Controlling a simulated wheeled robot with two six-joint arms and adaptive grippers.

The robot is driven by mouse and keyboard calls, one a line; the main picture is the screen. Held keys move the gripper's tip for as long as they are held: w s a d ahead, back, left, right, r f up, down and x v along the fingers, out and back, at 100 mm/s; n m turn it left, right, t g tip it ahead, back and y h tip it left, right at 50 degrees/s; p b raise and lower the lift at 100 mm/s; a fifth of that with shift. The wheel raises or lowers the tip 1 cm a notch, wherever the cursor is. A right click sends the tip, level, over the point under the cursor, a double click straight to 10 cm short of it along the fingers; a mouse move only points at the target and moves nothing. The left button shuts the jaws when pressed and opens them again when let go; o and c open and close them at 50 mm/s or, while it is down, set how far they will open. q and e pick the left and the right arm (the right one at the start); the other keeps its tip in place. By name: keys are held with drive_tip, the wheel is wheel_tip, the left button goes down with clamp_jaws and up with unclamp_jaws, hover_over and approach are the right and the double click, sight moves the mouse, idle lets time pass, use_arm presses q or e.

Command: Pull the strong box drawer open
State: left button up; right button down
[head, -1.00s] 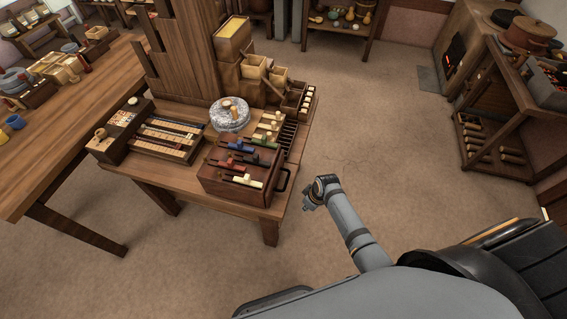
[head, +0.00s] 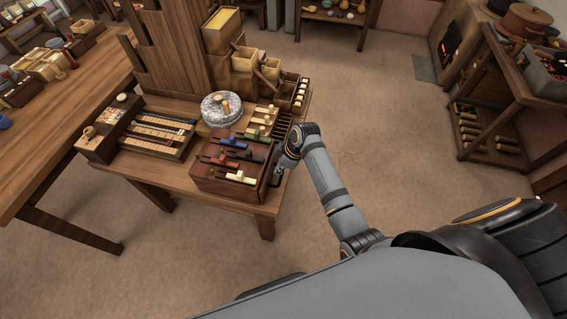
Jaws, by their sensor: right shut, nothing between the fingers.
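The strong box (head: 229,185) is a dark red-brown wooden box at the front right corner of the small table. Its top carries several sliders with coloured and pale knobs. A dark handle (head: 275,180) is on its right side, partly covered by my gripper. No drawer gap shows. My right gripper (head: 279,171) is small and dark in the head view, at the box's right side, close to the handle. It is shut with nothing held; whether it touches the handle I cannot tell. My left gripper is not in view.
The small table (head: 160,178) also holds a round grey quern stone (head: 216,114), a slatted tray (head: 157,133) and several wooden bins (head: 243,61). A long table (head: 55,135) stands at left, a shelf rack (head: 490,120) at right. Floor between is clear.

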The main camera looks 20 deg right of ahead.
drive_tip(key=shift+x, duration=0.85)
drive_tip(key=shift+s+d+r, duration=0.1)
drive_tip(key=shift+s+d, duration=0.05)
drive_tip(key=shift+d, duration=0.05)
drive_tip(key=s+d+p, duration=0.6)
drive_tip(key=d, duration=0.2)
drive_tip(key=shift+d, duration=0.4)
